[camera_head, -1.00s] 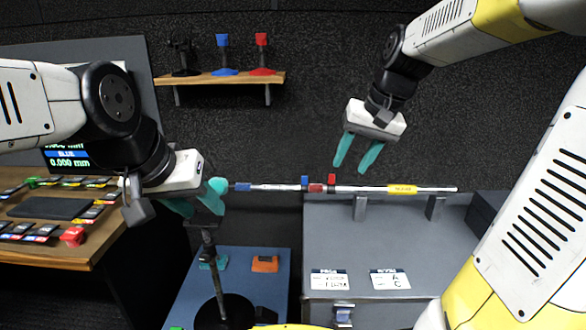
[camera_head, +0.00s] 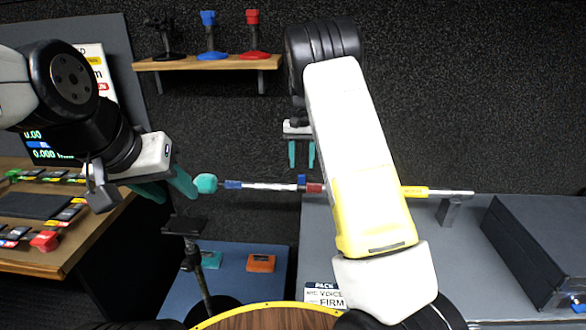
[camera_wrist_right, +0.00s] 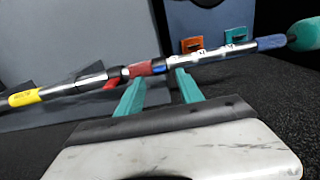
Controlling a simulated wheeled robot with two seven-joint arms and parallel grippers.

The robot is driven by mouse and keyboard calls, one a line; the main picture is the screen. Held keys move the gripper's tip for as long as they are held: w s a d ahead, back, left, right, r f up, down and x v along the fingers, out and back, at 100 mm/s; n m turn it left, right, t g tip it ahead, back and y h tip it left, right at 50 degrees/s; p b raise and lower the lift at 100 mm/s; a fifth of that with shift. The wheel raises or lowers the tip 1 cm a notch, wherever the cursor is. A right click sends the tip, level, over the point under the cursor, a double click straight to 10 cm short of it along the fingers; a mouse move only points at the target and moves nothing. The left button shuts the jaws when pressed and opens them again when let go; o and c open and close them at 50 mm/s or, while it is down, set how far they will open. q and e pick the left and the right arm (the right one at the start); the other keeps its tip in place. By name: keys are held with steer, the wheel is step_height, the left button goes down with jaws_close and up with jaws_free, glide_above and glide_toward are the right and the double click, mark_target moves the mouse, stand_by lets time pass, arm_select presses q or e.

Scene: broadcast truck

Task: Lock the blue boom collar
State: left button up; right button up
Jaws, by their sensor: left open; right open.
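The boom pole (camera_head: 267,186) lies level across the head view, with a teal tip (camera_head: 206,183) at its left end. The blue boom collar (camera_head: 301,181) has a small raised part and sits just left of the red collar (camera_head: 314,188). My right gripper (camera_head: 301,158) is open and empty, fingers down, just above the blue collar in the picture. In the right wrist view its fingertips (camera_wrist_right: 158,85) lie near the red collar (camera_wrist_right: 147,68) and a sliver of blue beside it. My left gripper (camera_head: 170,189) is open beside the teal tip; contact is unclear.
My right forearm hides part of the pole right of the red collar. A pole support (camera_head: 449,211) stands on the grey bench (camera_head: 430,250). A dark case (camera_head: 540,245) is at right. A shelf (camera_head: 205,62) with coloured stands hangs behind. A console desk (camera_head: 75,255) is at left.

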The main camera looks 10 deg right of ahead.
mark_target(302, 179)
step_height(302, 179, down, 6)
steer(key=shift+r, duration=0.1)
jaws_close()
